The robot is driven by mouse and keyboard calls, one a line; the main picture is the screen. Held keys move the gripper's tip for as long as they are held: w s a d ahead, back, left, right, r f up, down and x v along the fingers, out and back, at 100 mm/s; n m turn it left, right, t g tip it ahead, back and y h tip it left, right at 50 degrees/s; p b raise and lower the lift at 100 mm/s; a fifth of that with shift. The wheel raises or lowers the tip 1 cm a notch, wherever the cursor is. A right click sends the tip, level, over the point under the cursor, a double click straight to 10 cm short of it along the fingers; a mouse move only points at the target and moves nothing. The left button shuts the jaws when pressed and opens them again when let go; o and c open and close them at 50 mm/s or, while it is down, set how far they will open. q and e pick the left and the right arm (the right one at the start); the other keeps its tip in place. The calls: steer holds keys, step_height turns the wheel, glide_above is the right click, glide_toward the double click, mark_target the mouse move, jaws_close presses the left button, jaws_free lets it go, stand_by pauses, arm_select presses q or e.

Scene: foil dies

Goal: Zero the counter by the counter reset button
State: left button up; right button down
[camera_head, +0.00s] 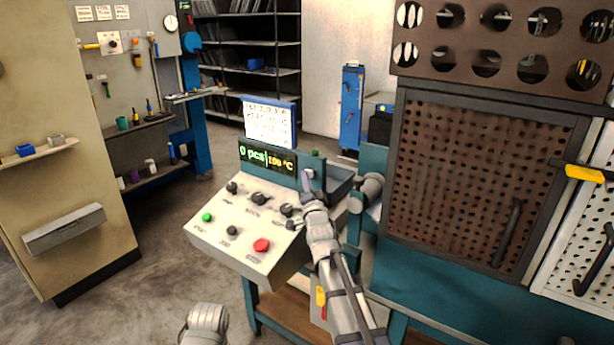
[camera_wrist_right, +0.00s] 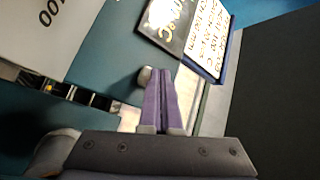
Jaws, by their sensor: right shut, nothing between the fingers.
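The control panel (camera_head: 225,245) has a sloped pale face with a green button (camera_head: 207,217), a red button (camera_head: 261,245) and several black knobs. The counter display (camera_head: 252,154) behind it reads "0 pcs" in green, next to a yellow temperature reading. My right gripper (camera_head: 307,179) is at the right end of the display. In the right wrist view its purple fingers (camera_wrist_right: 160,80) are shut and empty. A pale round button-like piece (camera_wrist_right: 145,76) is beside the fingertips; I cannot tell whether they touch. The labels are too small to identify the reset button. My left gripper is out of view.
A notice board (camera_head: 269,123) stands above the display. A grey tray (camera_head: 340,184) is right of my gripper. A cabinet with a perforated brown door (camera_head: 480,170) stands close on the right. The floor at left (camera_head: 165,240) is clear.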

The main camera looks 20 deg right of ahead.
stand_by(0.3)
steer(key=shift+s+a, duration=0.6)
steer(key=shift+a, duration=0.1)
steer(key=shift+a, duration=0.1)
steer(key=s+a, duration=0.1)
steer(key=a, duration=0.1)
steer(key=s+a, duration=0.1)
steer(key=s, duration=0.1)
steer(key=shift+a, duration=0.4)
stand_by(0.7)
